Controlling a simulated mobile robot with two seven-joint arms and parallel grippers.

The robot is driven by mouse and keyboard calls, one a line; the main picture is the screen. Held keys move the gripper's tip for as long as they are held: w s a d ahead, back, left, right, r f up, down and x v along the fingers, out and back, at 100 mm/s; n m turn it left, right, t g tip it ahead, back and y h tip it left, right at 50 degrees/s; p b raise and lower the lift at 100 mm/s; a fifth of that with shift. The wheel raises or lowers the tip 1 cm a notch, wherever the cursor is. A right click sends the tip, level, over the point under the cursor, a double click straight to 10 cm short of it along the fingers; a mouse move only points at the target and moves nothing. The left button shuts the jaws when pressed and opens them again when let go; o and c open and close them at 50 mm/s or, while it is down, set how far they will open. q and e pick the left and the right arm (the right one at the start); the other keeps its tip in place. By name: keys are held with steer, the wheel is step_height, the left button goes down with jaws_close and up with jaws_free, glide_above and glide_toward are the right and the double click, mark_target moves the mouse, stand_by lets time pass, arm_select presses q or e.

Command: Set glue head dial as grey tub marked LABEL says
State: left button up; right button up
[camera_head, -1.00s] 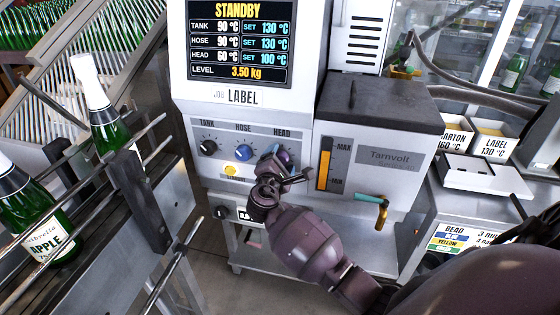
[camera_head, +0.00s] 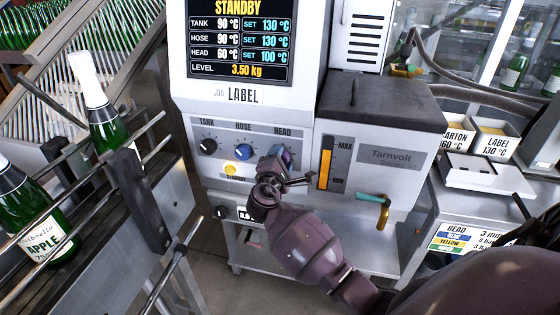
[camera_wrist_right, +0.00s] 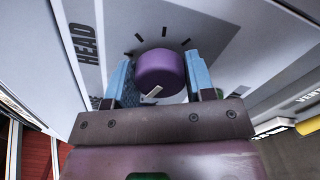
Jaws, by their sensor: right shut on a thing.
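The glue machine's HEAD dial (camera_wrist_right: 160,68) is a purple knob in the right wrist view, with a white pointer mark low on its left side. My right gripper (camera_head: 281,158) has its two blue fingers on either side of this dial, shut on it. In the head view the gripper mostly hides the dial. The display (camera_head: 238,42) reads STANDBY, with HEAD 60 °C, set 100 °C, and both TANK and HOSE set 130 °C. The grey tub marked LABEL (camera_head: 497,146) reads 130 °C and stands on the right counter. My left gripper is out of view.
The black TANK dial (camera_head: 208,147) and blue HOSE dial (camera_head: 243,152) are left of my gripper. A yellow button (camera_head: 230,169) sits below them. A brass tap (camera_head: 382,212) juts out at right. The CARTON tub (camera_head: 453,137) reads 160 °C. Bottles (camera_head: 107,125) stand on the left rails.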

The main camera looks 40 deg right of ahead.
steer(key=m, duration=0.1)
steer(key=m+b, duration=0.1)
steer(key=m, duration=0.1)
steer(key=shift+f, duration=0.25)
steer(key=shift+m+b, duration=0.65)
steer(key=shift+m, duration=0.35)
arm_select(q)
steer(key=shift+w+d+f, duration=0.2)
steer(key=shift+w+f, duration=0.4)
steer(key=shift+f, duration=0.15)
arm_select(e)
steer(key=shift+r+m, duration=0.15)
steer(key=shift+m, duration=0.45)
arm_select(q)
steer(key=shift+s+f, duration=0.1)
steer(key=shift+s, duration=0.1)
arm_select(e)
steer(key=o, duration=0.6)
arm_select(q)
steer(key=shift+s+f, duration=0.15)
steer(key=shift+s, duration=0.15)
arm_select(e)
steer(key=o, duration=0.3)
steer(key=shift+a, duration=0.1)
